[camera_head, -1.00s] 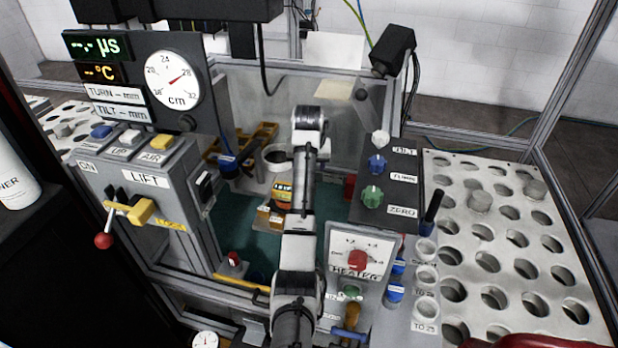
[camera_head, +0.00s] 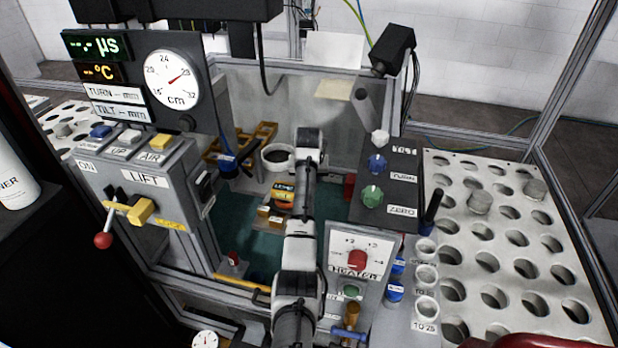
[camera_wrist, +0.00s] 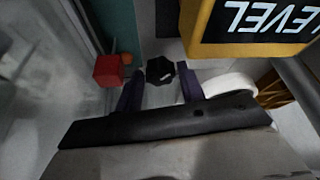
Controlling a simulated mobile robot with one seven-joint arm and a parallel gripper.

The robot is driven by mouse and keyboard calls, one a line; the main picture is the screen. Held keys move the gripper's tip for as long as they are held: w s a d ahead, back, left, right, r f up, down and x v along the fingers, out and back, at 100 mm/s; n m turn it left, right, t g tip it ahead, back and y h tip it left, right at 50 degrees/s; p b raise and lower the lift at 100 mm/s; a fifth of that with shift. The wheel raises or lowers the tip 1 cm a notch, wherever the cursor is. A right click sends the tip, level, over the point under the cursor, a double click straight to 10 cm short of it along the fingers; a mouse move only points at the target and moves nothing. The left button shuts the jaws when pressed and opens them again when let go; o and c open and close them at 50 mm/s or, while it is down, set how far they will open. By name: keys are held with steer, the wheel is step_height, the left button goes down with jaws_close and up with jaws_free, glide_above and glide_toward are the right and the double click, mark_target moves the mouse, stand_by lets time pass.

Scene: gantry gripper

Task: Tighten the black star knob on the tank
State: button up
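The black star knob (camera_wrist: 160,70) shows in the wrist view, dark and lobed, at the upper middle. My gripper (camera_wrist: 160,73) is open, with one dark purple finger to the left of the knob and one to the right. Small gaps show between the knob and both fingers. I cannot tell how deep the knob lies between the fingertips. In the head view my arm reaches into the tank (camera_head: 235,225), and the gripper and the knob are hidden.
In the wrist view a yellow LEVEL block (camera_wrist: 215,35) stands close at the upper right. A red block (camera_wrist: 108,70) is to the left and a white round rim (camera_wrist: 230,86) to the right. In the head view the heater panel (camera_head: 358,250) stands right of my arm.

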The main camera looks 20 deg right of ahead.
steer(key=c, duration=0.5)
steer(key=shift+c, duration=0.2)
steer(key=m, duration=0.2)
steer(key=m+g+h, duration=0.1)
steer(key=m, duration=0.1)
steer(key=shift+w+a+m+h, duration=0.2)
steer(key=shift+m+h, duration=0.1)
steer(key=shift+m, duration=0.1)
steer(key=shift+m+g+h+b, duration=0.5)
steer(key=shift+m+g+b, duration=0.3)
steer(key=shift+m, duration=1.4)
steer(key=o, duration=1)
